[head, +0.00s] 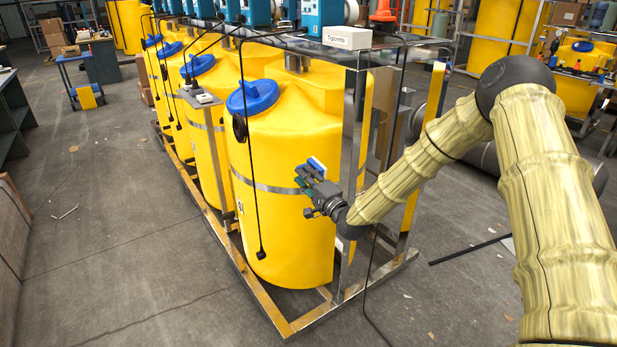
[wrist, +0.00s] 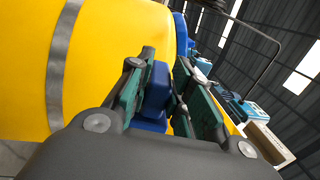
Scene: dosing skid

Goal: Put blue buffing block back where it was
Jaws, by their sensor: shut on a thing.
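The blue buffing block (wrist: 156,92) sits between the green-faced fingers of my gripper (wrist: 167,88) in the wrist view. My gripper is shut on it. In the head view, the block (head: 317,163) shows as a small blue and pale piece at the tip of my gripper (head: 308,174). The gripper is held in front of the nearest yellow tank (head: 285,215), beside its steel band. I cannot tell whether the block touches the tank. Part of the block is hidden by the fingers.
Several yellow tanks with blue lids (head: 252,97) stand in a steel frame (head: 250,290). A frame upright (head: 352,130) stands close to my wrist. A black cable (head: 254,190) hangs before the tank.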

